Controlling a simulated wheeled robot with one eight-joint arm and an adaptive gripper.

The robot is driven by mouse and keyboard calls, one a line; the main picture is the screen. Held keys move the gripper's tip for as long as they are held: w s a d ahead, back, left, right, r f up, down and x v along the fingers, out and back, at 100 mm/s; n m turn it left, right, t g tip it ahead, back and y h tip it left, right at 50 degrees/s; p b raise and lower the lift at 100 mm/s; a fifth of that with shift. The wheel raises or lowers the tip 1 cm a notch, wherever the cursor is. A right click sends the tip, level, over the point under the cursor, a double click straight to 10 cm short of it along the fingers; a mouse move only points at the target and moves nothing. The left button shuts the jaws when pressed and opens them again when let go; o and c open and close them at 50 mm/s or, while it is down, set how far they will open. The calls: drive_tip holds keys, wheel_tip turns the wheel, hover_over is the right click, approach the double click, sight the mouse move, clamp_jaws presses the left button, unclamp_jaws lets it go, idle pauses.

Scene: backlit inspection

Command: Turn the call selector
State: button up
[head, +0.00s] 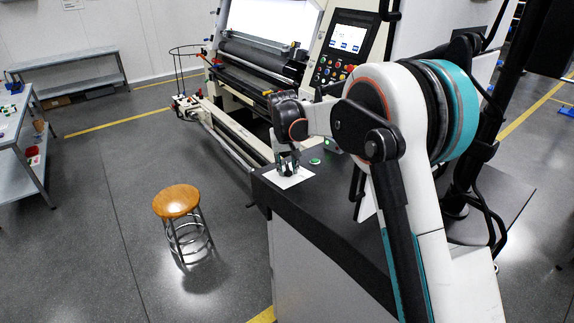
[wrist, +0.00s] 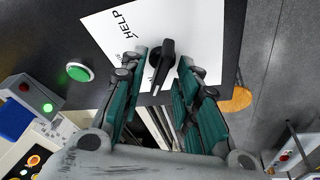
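The call selector (wrist: 163,57) is a black knob with a pointed handle on a white plate (wrist: 205,30) in the wrist view. The word HELP is printed on the plate by the handle's upper-left side; another label is partly covered by a finger. My gripper (wrist: 161,66) is open, with its teal fingers on either side of the knob and a narrow gap to each. I cannot tell how deep the fingertips reach. In the head view my gripper (head: 288,163) points down over the white plate (head: 296,181) on the dark counter, and hides the knob.
A round green button (wrist: 79,72) sits beside the plate; it also shows in the head view (head: 315,161). A large machine (head: 250,75) stands behind, and a wooden stool (head: 176,201) stands on the floor at left.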

drive_tip(key=v, duration=1.2)
